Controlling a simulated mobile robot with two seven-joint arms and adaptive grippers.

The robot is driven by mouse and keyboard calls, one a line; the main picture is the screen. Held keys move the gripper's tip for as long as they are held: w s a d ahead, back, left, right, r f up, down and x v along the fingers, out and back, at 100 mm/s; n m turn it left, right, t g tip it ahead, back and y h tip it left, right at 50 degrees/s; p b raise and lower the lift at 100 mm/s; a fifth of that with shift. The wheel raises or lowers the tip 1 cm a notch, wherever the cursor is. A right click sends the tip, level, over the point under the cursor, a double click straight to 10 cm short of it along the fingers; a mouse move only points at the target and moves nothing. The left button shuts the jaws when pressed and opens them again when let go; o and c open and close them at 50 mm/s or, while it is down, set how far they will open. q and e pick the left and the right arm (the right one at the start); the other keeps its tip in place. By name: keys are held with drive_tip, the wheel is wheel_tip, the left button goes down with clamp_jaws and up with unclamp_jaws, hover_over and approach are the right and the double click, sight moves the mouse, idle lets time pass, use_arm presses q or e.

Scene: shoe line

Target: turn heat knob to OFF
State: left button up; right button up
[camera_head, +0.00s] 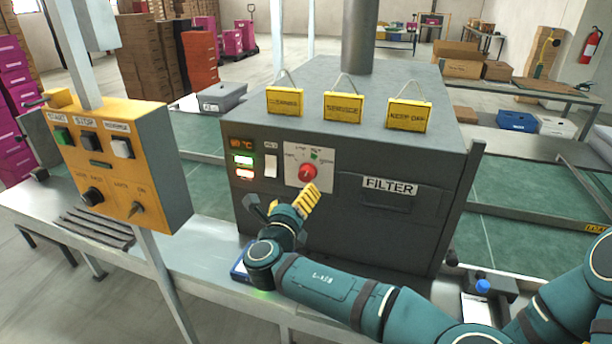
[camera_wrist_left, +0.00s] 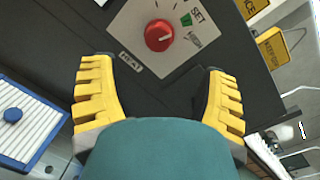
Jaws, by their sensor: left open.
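The red heat knob (camera_head: 307,173) sits on a white dial plate (camera_head: 292,158) on the front of the grey machine. In the left wrist view the knob (camera_wrist_left: 159,35) has a short white pointer line aimed right, below a green mark (camera_wrist_left: 186,19) by the SET label; the HIGH label is near it. The OFF label cannot be read. My left gripper (camera_head: 309,200) is just in front of and below the knob. In the left wrist view its yellow fingers (camera_wrist_left: 157,70) are spread and empty, with the knob beyond the tips and apart from them. My right gripper is out of view.
A yellow control box (camera_head: 125,165) stands at left on a post. A FILTER drawer (camera_head: 388,195) is right of the dial, and a white switch (camera_head: 271,166) is left of it. A blue-edged item (camera_wrist_left: 20,120) lies below.

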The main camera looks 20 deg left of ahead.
sight(305, 176)
use_arm(q)
drive_tip(key=w, duration=1)
drive_tip(key=shift+w+a+b, duration=0.1)
drive_tip(key=shift+a+b, duration=0.2)
drive_tip(key=shift+b, duration=0.1)
drive_tip(key=c, duration=1.2)
